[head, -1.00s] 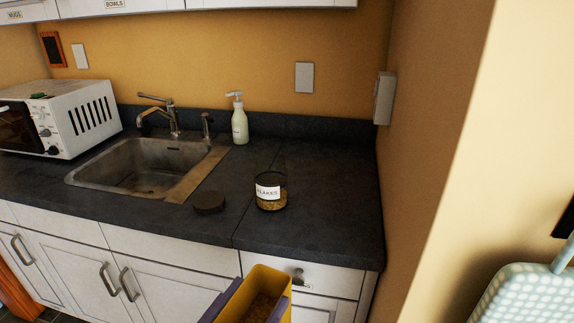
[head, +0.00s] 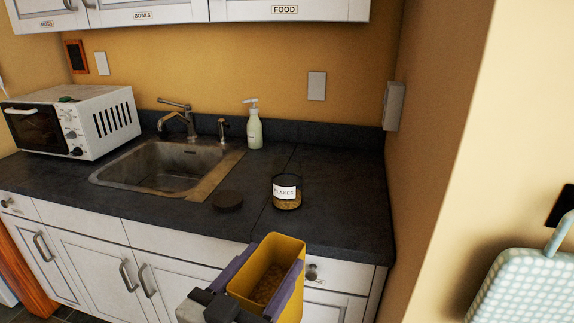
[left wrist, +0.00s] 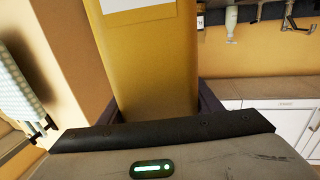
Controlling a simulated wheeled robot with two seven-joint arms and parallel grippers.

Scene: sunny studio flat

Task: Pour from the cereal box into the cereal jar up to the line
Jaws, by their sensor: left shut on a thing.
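The yellow cereal box (head: 291,257) is open at the top, with brown cereal showing inside. My left gripper (head: 257,283) is shut on it, with a purple finger on each side. It holds the box roughly upright, in front of the counter's front edge. In the left wrist view the box (left wrist: 155,70) fills the middle, between the fingers. The cereal jar (head: 287,192) is clear, labelled FLAKES, and stands on the counter beyond the box with some flakes in its lower part. A fill line cannot be made out. My right gripper is not in view.
A dark round lid (head: 228,201) lies on the counter left of the jar. Behind are a sink (head: 165,165), a tap (head: 180,118) and a soap bottle (head: 254,128). The counter (head: 340,210) right of the jar is clear up to the side wall.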

